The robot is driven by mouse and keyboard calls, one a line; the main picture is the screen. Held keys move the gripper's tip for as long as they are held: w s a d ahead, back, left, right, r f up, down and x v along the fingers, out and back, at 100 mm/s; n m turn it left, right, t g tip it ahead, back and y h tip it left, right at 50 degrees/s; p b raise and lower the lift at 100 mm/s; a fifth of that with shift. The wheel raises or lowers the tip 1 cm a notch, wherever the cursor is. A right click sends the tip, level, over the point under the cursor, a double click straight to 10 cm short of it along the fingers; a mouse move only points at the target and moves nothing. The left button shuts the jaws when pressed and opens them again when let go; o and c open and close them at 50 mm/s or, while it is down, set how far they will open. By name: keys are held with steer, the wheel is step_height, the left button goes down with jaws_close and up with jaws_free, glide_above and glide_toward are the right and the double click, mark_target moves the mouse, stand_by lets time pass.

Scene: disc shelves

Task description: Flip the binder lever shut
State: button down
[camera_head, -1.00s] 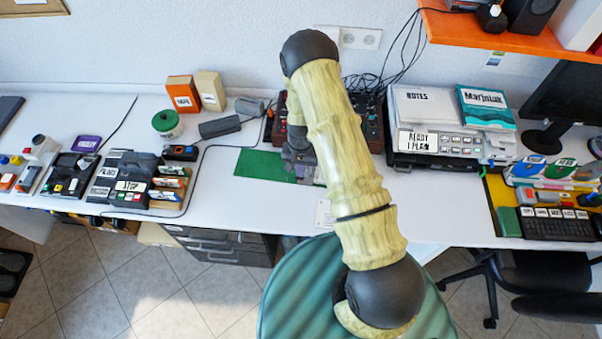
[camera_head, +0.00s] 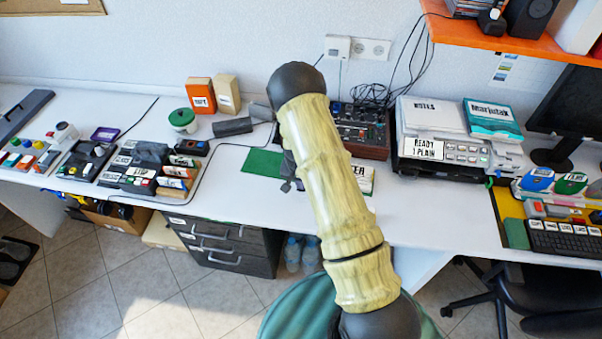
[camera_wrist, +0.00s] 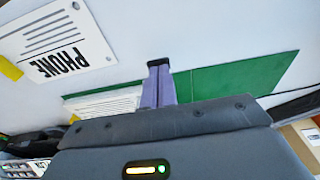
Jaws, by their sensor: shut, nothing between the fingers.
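My gripper (camera_wrist: 158,84) shows in the wrist view as two pale purple fingers with black tips. They are shut together with nothing between them, over a flat green piece (camera_wrist: 235,77). A white lined sheet (camera_wrist: 105,104) lies at the green piece's left end. In the head view the green piece (camera_head: 262,162) lies flat on the desk, left of my arm, with its right part covered. My gripper (camera_head: 291,185) is dark and partly hidden there. I cannot make out a binder lever in either view; my arm and gripper body block part of this area.
A white card marked PHONE (camera_wrist: 62,47) lies near the fingers. A control box with knobs (camera_head: 361,130) stands behind my arm. A printer (camera_head: 440,146) is to the right, small label-marked boxes (camera_head: 150,170) to the left. The desk front (camera_head: 235,205) is clear.

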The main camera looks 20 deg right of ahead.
steer(key=shift+s, duration=0.15)
steer(key=shift+w, duration=0.45)
steer(key=shift+w+d, duration=0.35)
steer(key=shift+w, duration=0.1)
steer(key=shift+w+d, duration=0.1)
steer(key=shift+d, duration=0.35)
steer(key=shift+a, duration=0.4)
steer(key=shift+d+r, duration=0.1)
steer(key=shift+r, duration=0.4)
step_height(320, 180, up, 4)
steer(key=p, duration=0.2)
steer(key=shift+f+p, duration=0.2)
steer(key=shift+p, duration=0.2)
steer(key=s+a+r+b, duration=0.3)
steer(key=s+r, duration=0.3)
steer(key=shift+s+a+r, duration=0.15)
steer(key=shift+a+r, duration=0.05)
steer(key=shift+a, duration=0.15)
